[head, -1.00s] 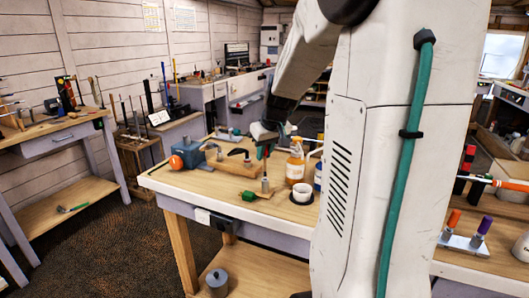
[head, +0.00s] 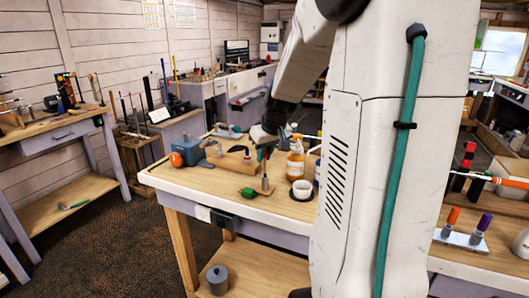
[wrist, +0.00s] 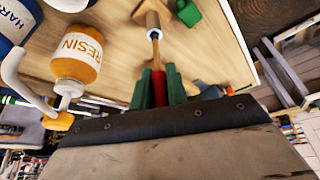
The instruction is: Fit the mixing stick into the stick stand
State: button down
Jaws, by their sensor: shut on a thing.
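The mixing stick has a red upper part (wrist: 159,85) and a thin wooden shaft (wrist: 156,52). My gripper (wrist: 160,92), with green fingers, is shut on the red part; it also shows in the head view (head: 264,152), above the front of the workbench. The shaft's lower end meets the stand's pale rim in the wrist view. I cannot tell whether the tip is inside the hole or just above it.
A wooden block (head: 231,163) and an orange ball (head: 176,159) are farther left. The bench's front edge is near.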

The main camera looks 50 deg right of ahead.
aim_at(265, 177)
jog(key=shift+f, duration=1.9)
jog(key=c, duration=1.3)
grip_release()
jog(key=v, duration=0.7)
jog(key=shift+r, duration=0.35)
jog(key=shift+s, duration=0.15)
